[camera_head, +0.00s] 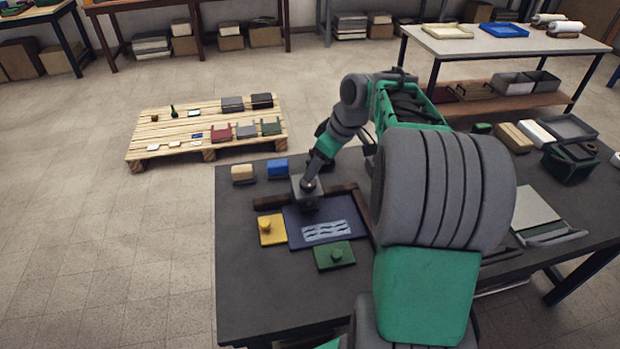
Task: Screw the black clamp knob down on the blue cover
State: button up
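A dark blue flat panel (294,228), which looks like the blue cover, lies on the dark grey table with a pale wavy-patterned patch (328,232) on its front part. Brown bars border its back and right edges. My gripper (309,206) points down over the panel's back left part, close to the back bar. Its fingers are small and dark here, so I cannot tell whether they are open, shut or holding something. I cannot make out the black clamp knob; the gripper may hide it.
A yellow plate with a knob (271,229) lies left of the panel, a green one (335,256) in front. A tan block (243,174) and a blue block (277,167) stand behind. My arm covers the table's middle. The table's front left is clear.

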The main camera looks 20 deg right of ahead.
aim_at(308, 186)
jog(key=x, duration=0.7)
jog(key=shift+s, duration=0.1)
jog(key=c, duration=1.3)
